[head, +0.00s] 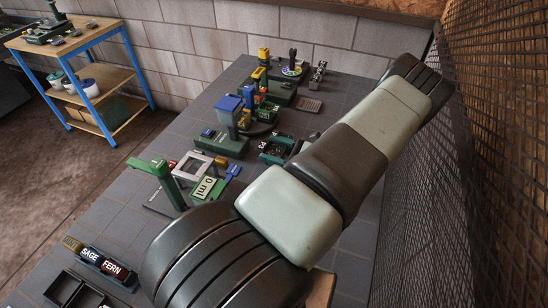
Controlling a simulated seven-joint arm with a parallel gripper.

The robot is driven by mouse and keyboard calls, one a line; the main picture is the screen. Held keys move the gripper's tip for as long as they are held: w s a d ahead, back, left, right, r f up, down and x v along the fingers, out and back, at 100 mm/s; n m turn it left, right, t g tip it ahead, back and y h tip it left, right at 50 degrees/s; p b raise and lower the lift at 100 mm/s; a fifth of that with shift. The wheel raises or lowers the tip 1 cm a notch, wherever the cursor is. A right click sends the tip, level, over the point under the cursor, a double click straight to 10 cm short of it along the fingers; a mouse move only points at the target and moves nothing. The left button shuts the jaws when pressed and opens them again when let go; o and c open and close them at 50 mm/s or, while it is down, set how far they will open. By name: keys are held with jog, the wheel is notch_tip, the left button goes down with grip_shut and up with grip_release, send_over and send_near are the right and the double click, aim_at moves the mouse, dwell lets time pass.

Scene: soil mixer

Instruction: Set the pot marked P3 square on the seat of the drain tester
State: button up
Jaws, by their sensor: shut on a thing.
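My arm crosses the picture from the bottom middle to the upper right. Its gripper does not show. No pot with a readable P3 mark shows. A green station with a plate reading "0 ml" (207,187) stands on the bench left of my arm; it looks like the drain tester. A pale square frame (194,166) and a green post (164,184) stand beside that plate. I cannot tell which part is the seat, and my arm covers the area to the right.
The grey tiled bench (130,205) holds a blue-topped device (229,112), a dark green crate (276,150), labelled SAGE and FERN blocks (103,262) and a black rack (75,290). A blue-legged shelf (92,70) with pots stands at left. Dark mesh (495,150) bounds the right.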

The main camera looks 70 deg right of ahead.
aim_at(274, 151)
notch_tip(274, 151, up, 6)
jog(key=shift+r, duration=0.1)
jog(key=w+a+r+n+g+y, duration=0.1)
jog(key=w+a+r+n+y, duration=0.15)
jog(key=w+a+r, duration=0.45)
jog(key=w+a+r+n+y, duration=0.2)
jog(key=w+a+r+y, duration=0.15)
jog(key=w, duration=0.65)
jog(key=w+a+r+n+g+y, duration=0.1)
jog(key=w+a+r+n+y, duration=0.15)
jog(key=w+a+r, duration=0.45)
jog(key=w+a+r+n+g+y, duration=0.1)
jog(key=w+a+r+y, duration=0.1)
jog(key=a, duration=0.6)
jog(key=w+a+r+n+g+y, duration=0.2)
jog(key=w+a+r, duration=0.1)
jog(key=a, duration=0.5)
jog(key=w+a+r+n+g+y, duration=0.1)
jog(key=w+a+r+g+y, duration=0.1)
jog(key=a, duration=0.7)
jog(key=shift+w+r+y, duration=0.35)
jog(key=shift+w+r, duration=0.2)
jog(key=shift+w, duration=0.55)
jog(key=shift+a+f+g, duration=0.1)
jog(key=shift+g, duration=0.2)
